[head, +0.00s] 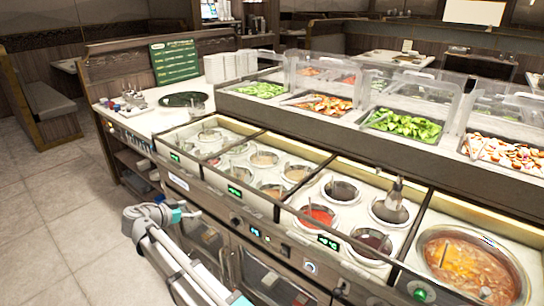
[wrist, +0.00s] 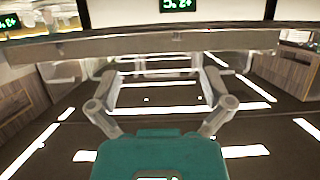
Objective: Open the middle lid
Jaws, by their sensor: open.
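The counter holds a row of sauce wells under what look like clear lids with dark front bars. The middle well section (head: 258,186) holds several round pots of pale sauce, with a green display below it. Its lid looks down, but the clear cover is hard to make out. My gripper (head: 193,213) is in front of the counter, low and left of the middle section. In the wrist view my gripper (wrist: 153,72) has its two fingers spread, with nothing between them. A pale counter ledge (wrist: 150,45) crosses above the fingertips. I cannot tell whether they touch it.
A left well section (head: 186,135) and a right one with red and dark sauces (head: 345,190) flank the middle. A soup pot (head: 465,268) stands at far right. Glass-guarded salad trays (head: 403,123) run behind. Tiled floor (head: 60,220) is open at left.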

